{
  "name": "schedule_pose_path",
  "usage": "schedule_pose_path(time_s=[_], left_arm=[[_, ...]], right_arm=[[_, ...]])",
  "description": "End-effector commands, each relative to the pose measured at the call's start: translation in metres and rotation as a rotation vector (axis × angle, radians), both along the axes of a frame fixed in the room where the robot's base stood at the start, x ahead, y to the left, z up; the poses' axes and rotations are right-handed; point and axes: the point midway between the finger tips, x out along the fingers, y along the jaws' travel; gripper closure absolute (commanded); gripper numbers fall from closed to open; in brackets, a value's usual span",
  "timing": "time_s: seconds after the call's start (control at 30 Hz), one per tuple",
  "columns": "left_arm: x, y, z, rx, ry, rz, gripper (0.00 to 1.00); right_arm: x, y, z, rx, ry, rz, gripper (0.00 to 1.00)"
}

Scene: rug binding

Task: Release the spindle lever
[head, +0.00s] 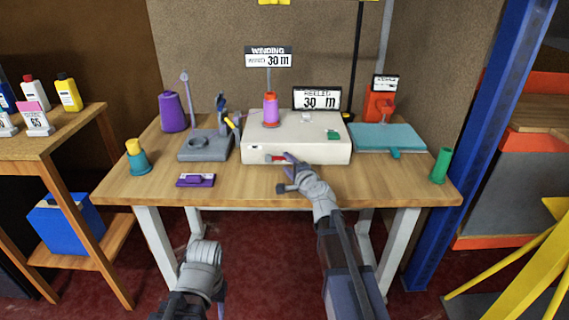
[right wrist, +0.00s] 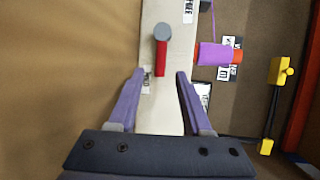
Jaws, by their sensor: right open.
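The cream winding machine (head: 295,145) stands on the wooden table, with a purple spool (head: 271,110) upright on top. The spindle lever (head: 276,158) is a short red bar on its front face. In the right wrist view the red lever (right wrist: 161,58) has a grey round end, and its red end lies near the gap between my fingertips. My right gripper (head: 285,172) is open in front of the machine; it also shows in the right wrist view (right wrist: 160,75), with nothing gripped. My left arm hangs low in front of the table; its gripper (head: 221,308) is mostly hidden.
A grey base (head: 205,146) and purple cone (head: 173,112) stand left of the machine, a teal plate (head: 385,138) right of it. A purple block (head: 196,180) and yellow-topped cone (head: 137,157) are at the left; a green cone (head: 441,165) is at the right edge.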

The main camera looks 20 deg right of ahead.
Motion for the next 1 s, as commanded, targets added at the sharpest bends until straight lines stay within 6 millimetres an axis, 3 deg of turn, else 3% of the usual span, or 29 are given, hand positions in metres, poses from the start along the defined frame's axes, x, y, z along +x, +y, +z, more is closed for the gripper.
schedule_pose_path(time_s=[0.03,0.17,0.47,0.9,1.0], left_arm=[[0.000,0.000,-0.003,0.000,0.000,0.000,0.50],[0.000,0.000,-0.005,0.000,0.000,0.000,0.50],[0.000,0.000,-0.005,0.000,0.000,0.000,0.50],[0.000,0.000,-0.005,0.000,0.000,0.000,0.50],[0.000,0.000,-0.005,0.000,0.000,0.000,0.50]], right_arm=[[0.012,0.001,-0.003,0.000,0.000,0.002,0.51],[0.026,0.003,-0.005,-0.001,0.000,0.001,0.51],[0.029,0.004,-0.005,-0.001,0.000,0.000,0.51],[0.029,0.004,-0.005,-0.001,0.000,0.000,0.99],[0.029,0.004,-0.005,-0.001,0.000,0.001,1.00]])
